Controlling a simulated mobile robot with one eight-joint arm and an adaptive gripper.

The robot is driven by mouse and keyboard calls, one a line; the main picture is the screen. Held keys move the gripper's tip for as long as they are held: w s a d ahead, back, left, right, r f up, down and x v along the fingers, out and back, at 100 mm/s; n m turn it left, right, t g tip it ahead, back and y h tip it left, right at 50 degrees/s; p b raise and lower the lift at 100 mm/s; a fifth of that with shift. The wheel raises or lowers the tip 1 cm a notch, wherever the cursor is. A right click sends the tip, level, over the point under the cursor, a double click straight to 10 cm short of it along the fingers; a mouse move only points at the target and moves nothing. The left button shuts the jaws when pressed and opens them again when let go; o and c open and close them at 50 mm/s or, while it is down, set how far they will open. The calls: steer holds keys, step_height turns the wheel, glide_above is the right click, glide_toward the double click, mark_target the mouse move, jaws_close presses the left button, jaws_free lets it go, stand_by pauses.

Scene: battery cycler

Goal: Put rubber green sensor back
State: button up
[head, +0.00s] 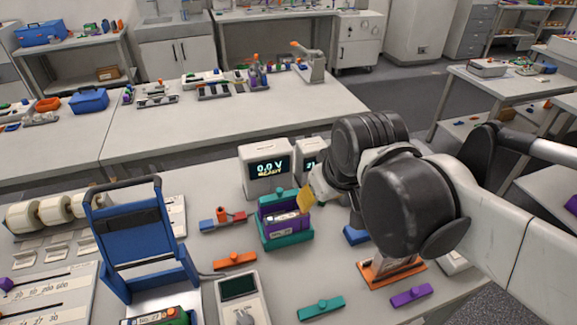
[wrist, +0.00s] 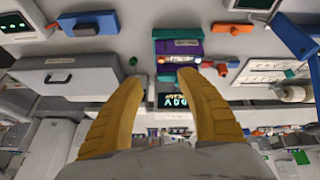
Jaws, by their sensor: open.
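My gripper (wrist: 160,74) has yellow fingers spread apart with nothing between them. In the head view one yellow finger (head: 305,199) shows beside the teal holder (head: 287,238); my arm hides the rest. The holder carries a purple block with a label, and it also shows ahead of the fingertips in the wrist view (wrist: 178,33). A small dark green piece (wrist: 133,61) lies left of the holder in the wrist view. A teal bar with a knob (head: 320,307) lies on the bench front. I cannot tell which green piece is the rubber sensor.
A display unit reading 0.0 V (head: 266,170) stands behind the holder. A blue folding frame (head: 140,240) stands at left. An orange bar (head: 235,261), a purple bar (head: 410,295) and a meter (head: 240,297) lie in front. An orange holder (head: 390,271) is below my arm.

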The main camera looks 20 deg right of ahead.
steer(key=shift+m+t, duration=0.8)
steer(key=shift+m, duration=0.1)
steer(key=s, duration=0.1)
steer(key=s+a+f, duration=0.1)
steer(key=s, duration=0.1)
steer(key=shift+s+a+f, duration=0.2)
steer(key=shift+s+a, duration=0.05)
steer(key=shift+s, duration=0.15)
